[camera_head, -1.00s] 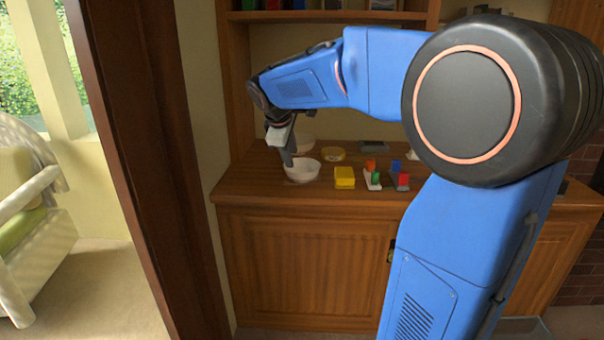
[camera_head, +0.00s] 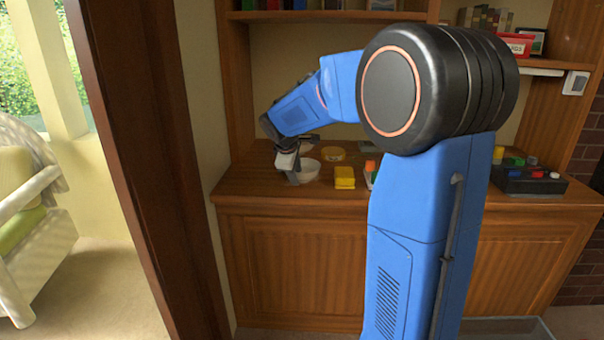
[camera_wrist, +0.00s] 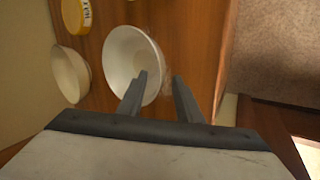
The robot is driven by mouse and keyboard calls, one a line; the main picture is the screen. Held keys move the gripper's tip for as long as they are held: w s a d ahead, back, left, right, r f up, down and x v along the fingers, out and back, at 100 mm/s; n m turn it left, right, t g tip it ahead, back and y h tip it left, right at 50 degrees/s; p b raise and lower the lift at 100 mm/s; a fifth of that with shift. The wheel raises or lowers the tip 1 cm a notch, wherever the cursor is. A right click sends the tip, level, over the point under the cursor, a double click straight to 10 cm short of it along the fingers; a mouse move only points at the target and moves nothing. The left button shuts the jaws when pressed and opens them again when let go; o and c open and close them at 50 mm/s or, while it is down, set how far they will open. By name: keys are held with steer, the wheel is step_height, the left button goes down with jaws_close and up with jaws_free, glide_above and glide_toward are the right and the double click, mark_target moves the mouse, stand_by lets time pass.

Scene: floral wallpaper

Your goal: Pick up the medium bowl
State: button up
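A white bowl (camera_head: 309,172) sits upright on the wooden cabinet top; it also shows in the wrist view (camera_wrist: 120,58). A second, cream bowl (camera_wrist: 68,74) stands beside it, mostly hidden behind my gripper in the head view. The frames do not label which is the medium bowl. My gripper (camera_wrist: 159,77) is open and points down at the right rim of the white bowl in the wrist view. One finger overlaps the bowl's inside and the other is outside its rim. Nothing is held; whether the fingers touch the bowl is unclear.
A dark tray (camera_head: 530,181) with coloured items is farther right. Shelves stand above, and a wall closes the left side. My arm hides the cabinet's middle.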

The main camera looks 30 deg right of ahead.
steer(key=shift+w+d+f, duration=0.15)
steer(key=shift+f, duration=0.2)
jaws_close()
